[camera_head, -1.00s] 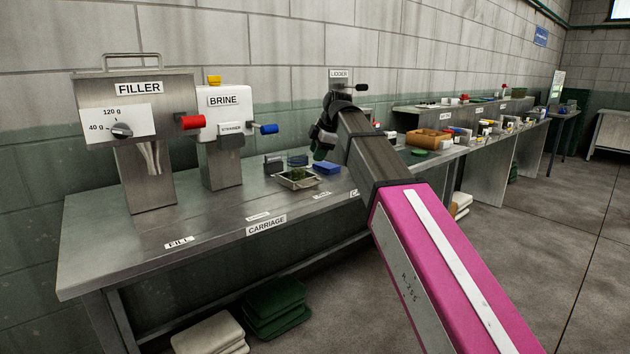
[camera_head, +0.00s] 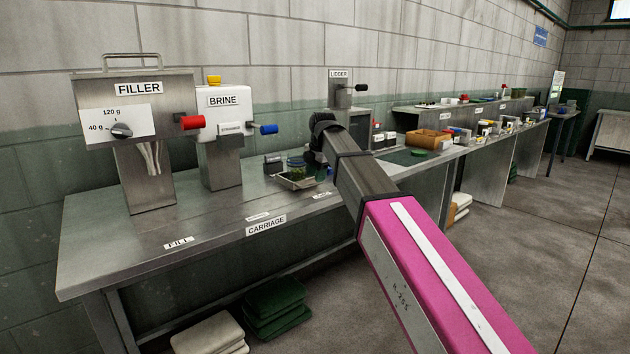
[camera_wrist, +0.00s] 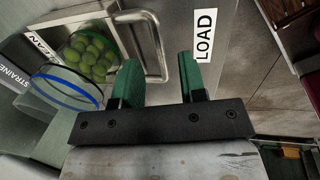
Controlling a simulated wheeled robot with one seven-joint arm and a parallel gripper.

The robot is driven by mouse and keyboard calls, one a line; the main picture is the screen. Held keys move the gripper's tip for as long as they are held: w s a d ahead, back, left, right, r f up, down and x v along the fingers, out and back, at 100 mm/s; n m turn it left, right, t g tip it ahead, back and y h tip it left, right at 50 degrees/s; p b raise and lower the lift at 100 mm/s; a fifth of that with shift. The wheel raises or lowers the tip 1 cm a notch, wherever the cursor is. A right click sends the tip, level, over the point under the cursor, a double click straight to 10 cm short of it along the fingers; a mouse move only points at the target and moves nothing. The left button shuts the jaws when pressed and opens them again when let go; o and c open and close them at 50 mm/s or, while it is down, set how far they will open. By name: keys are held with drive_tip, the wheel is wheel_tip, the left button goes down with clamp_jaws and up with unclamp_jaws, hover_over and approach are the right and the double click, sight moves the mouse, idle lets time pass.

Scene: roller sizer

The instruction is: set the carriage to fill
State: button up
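The carriage (camera_head: 297,183) is a small metal tray at the bench's right part, with green contents in a clear jar (camera_head: 295,170). In the wrist view the jar of round green pieces (camera_wrist: 92,52) stands in the tray, and the tray's metal handle (camera_wrist: 155,45) shows ahead of my fingers. My gripper (camera_wrist: 160,65) is open, its two green fingers apart, with part of the handle appearing between their tips; contact cannot be told. The FILL label (camera_head: 178,243) is at the bench's left front, and the LOAD label (camera_wrist: 205,35) is right of my fingers.
The filler (camera_head: 145,140) and brine unit (camera_head: 222,130) stand at the left back of the bench. A blue-rimmed clear vessel (camera_wrist: 65,88) sits beside the tray. The bench top (camera_head: 110,225) between FILL and the carriage is clear.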

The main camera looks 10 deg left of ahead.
drive_tip(key=shift+w+a+f, duration=0.1)
drive_tip(key=shift+f, duration=0.5)
drive_tip(key=shift+w+a+f, duration=0.1)
drive_tip(key=shift+f, duration=0.5)
drive_tip(key=shift+c, duration=0.3)
clamp_jaws()
drive_tip(key=s+a, duration=1)
drive_tip(key=s, duration=0.1)
drive_tip(key=s+a, duration=1)
drive_tip(key=s, duration=0.2)
drive_tip(key=s+a, duration=1)
drive_tip(key=s, duration=0.2)
drive_tip(key=shift+s, duration=0.2)
drive_tip(key=shift+a, duration=0.1)
drive_tip(key=shift+o, duration=0.3)
unclamp_jaws()
drive_tip(key=shift+s, duration=0.1)
